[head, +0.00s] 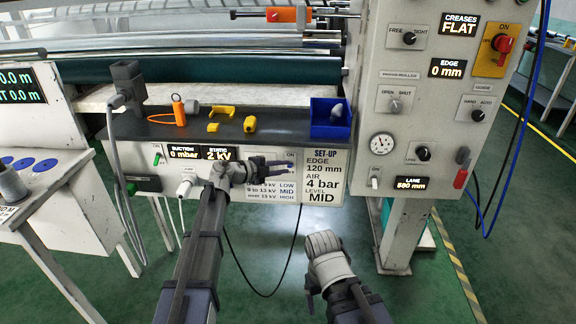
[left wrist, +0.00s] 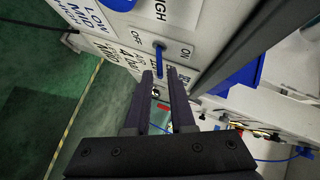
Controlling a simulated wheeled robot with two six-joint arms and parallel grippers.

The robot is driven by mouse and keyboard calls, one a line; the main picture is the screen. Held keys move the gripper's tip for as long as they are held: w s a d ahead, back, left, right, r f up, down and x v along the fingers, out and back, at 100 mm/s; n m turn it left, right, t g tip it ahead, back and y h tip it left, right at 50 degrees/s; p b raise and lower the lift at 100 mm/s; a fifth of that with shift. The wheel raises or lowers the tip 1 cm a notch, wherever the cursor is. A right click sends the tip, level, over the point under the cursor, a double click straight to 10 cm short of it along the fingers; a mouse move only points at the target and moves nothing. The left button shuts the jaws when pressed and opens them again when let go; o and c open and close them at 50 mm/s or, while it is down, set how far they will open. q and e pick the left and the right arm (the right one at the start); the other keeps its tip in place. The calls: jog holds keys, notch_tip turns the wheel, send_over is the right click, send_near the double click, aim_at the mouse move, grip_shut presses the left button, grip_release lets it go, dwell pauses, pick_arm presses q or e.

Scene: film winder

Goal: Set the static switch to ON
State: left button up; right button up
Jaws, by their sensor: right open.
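The static switch (left wrist: 160,60) is a blue lever on a white plate with OFF at its left and ON at its right in the left wrist view. The lever points out from the panel; which side it is set to I cannot tell. My left gripper (head: 284,167) is at the panel beside the level label; it also shows in the left wrist view (left wrist: 160,72). Its jaws are apart, with the lever between the fingertips in the picture; contact is unclear. The static display (head: 218,153) reads 2 kV. My right gripper (head: 309,289) is low in front, away from the panel, mostly hidden.
The shelf (head: 170,126) above the panel holds an orange item (head: 179,110), yellow pieces (head: 250,124) and a blue bin (head: 330,118). A tall control cabinet (head: 407,140) stands at right. Cables hang below the panel. The floor in front is open.

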pick_arm(q)
jog(key=p+v, duration=0.1)
jog(key=v, duration=0.3)
jog(key=shift+s+a, duration=0.1)
dwell(0.4)
